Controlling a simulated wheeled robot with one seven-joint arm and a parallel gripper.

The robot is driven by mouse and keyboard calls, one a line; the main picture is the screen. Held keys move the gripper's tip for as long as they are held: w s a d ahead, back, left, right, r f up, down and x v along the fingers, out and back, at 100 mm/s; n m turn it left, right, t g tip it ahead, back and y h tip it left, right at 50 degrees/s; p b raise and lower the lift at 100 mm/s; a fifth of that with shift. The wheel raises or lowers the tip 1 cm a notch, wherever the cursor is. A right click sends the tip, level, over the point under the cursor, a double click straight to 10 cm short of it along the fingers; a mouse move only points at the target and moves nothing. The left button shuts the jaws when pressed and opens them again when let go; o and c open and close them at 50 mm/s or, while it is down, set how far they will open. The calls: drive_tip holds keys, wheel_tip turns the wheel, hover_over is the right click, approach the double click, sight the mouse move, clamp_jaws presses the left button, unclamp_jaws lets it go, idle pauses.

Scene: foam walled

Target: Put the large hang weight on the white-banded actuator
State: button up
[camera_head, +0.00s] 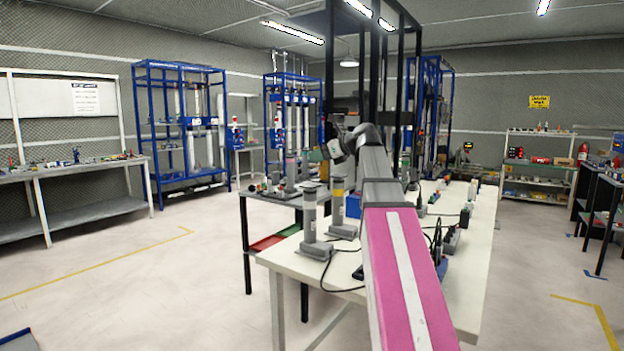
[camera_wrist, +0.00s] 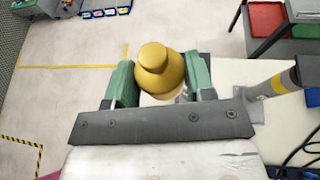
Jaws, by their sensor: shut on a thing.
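My gripper (camera_wrist: 160,84) has its green-padded fingers shut on a brass-yellow hang weight (camera_wrist: 153,68) with a round knob on top. In the head view my gripper (camera_head: 338,150) is in the air above the white table, near the actuators; the weight cannot be made out there. The white-banded actuator (camera_head: 310,218) is a grey upright cylinder with a pale band, on a square base near the table's left front corner. A yellow-banded actuator (camera_head: 338,207) stands just behind and right of it. In the wrist view a yellow-banded actuator (camera_wrist: 275,84) shows at the right, apart from the weight.
The white table (camera_head: 455,285) carries cables and small devices (camera_head: 450,238) on its right. A darker table (camera_head: 270,202) with red and green trays stands behind left. Blue frames (camera_head: 180,130) stand at the back. The floor at left is open.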

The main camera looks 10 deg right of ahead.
hover_over(313, 185)
drive_tip(key=f, duration=0.4)
drive_tip(key=shift+s+a, duration=0.15)
drive_tip(key=shift+s, duration=0.05)
drive_tip(key=shift+f, duration=2)
drive_tip(key=shift+f, duration=0.1)
drive_tip(key=o, duration=1.2)
drive_tip(key=shift+o, duration=0.2)
drive_tip(key=v, duration=1.2)
